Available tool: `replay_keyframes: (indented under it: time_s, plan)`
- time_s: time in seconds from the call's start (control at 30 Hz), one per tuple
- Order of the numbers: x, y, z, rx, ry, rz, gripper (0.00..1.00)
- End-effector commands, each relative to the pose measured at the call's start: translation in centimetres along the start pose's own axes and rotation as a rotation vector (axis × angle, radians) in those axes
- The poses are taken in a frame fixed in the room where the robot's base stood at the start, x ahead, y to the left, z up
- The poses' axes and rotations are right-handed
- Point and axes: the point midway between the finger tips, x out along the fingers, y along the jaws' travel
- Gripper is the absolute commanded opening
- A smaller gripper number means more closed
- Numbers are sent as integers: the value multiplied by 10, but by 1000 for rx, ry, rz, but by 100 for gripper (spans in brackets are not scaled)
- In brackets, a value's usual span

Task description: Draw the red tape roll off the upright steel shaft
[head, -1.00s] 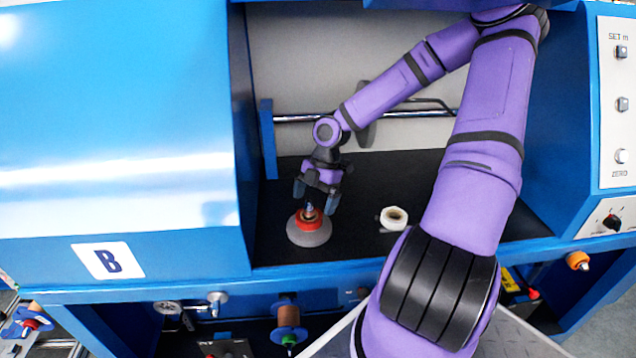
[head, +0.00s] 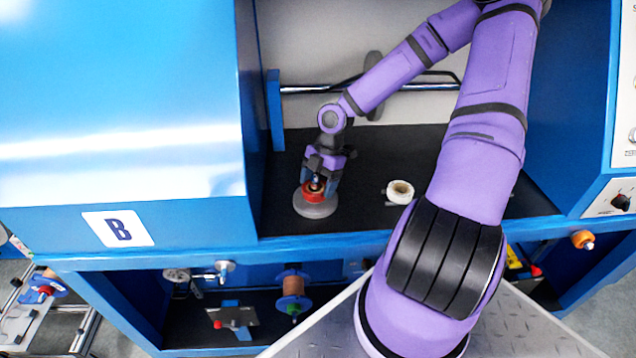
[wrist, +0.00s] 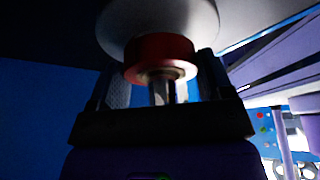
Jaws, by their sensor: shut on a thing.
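The red tape roll (head: 314,193) sits low around an upright steel shaft (head: 317,180), just above a round grey base (head: 316,209) on the black shelf. My gripper (head: 319,187) points down over the shaft, with its fingers shut on the sides of the red roll. In the wrist view the red roll (wrist: 160,52) lies between the fingers against the pale disc of the base (wrist: 150,18). The shaft tip (wrist: 162,92) shows through the roll's middle. Part of the roll is hidden by the fingers.
A white roll (head: 400,190) lies to the right on the black shelf (head: 375,160). A horizontal steel bar with a grey disc (head: 374,84) runs behind. Blue cabinet walls stand left and right. The shelf is bare between the two rolls.

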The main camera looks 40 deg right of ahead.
Motion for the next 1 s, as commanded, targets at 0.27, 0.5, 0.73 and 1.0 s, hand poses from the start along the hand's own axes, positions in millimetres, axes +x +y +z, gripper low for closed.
replay_keyframes:
  time_s: [0.27, 0.5, 0.73, 1.0]
  plan:
    - [-3, 0, -1, 1, 0, 0, 49]
    - [-7, 0, -2, 0, -1, 0, 49]
    - [-10, 0, -4, -1, -1, 0, 49]
    - [-14, 0, -6, 0, 0, 0, 49]
